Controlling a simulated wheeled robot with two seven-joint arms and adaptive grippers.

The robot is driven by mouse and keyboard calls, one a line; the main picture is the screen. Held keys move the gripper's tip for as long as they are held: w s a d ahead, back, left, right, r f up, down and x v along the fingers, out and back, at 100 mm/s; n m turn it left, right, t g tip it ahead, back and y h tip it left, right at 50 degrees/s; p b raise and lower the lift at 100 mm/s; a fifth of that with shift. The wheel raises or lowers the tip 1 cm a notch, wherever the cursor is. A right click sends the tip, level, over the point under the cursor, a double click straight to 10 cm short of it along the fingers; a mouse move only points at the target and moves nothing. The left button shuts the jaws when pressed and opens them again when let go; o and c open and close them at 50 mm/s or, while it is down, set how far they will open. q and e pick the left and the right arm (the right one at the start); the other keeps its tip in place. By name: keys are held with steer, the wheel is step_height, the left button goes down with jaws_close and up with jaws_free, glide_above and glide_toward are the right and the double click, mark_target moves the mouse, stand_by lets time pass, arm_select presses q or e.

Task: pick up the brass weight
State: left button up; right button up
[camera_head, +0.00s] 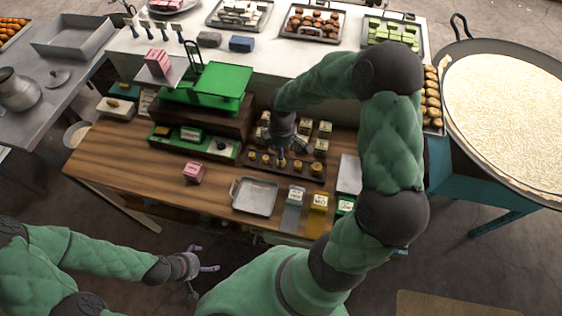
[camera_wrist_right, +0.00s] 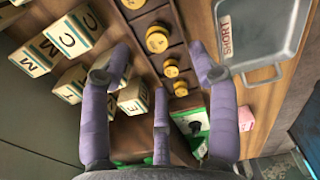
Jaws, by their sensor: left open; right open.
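Several brass weights stand in a row in a dark wooden holder (camera_head: 287,173) on the wooden counter. In the right wrist view the row runs up between my fingers, with one brass weight (camera_wrist_right: 157,40) near the fingertips, smaller ones below it and a larger one at the top edge. My right gripper (camera_wrist_right: 160,62) is open and empty over the row; the head view shows it above the holder (camera_head: 281,153), hiding part of it. I cannot tell its exact height. My left gripper (camera_head: 207,262) is open and empty, off the counter's front edge.
Cream lettered blocks (camera_wrist_right: 70,38) stand close beside the holder. A metal tray (camera_head: 255,198), a pink block (camera_head: 194,173) and a green scale (camera_head: 208,85) are also on the counter. The counter's front left is clear. A large round pan (camera_head: 505,100) stands at right.

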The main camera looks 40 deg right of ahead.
steer(key=shift+w+d+f, duration=0.1)
steer(key=shift+w+f, duration=0.05)
steer(key=shift+f, duration=1.6)
steer(key=shift+w+d+f, duration=0.1)
steer(key=shift+w+f, duration=0.05)
steer(key=shift+f, duration=1.6)
steer(key=shift+a, duration=0.1)
jaws_close()
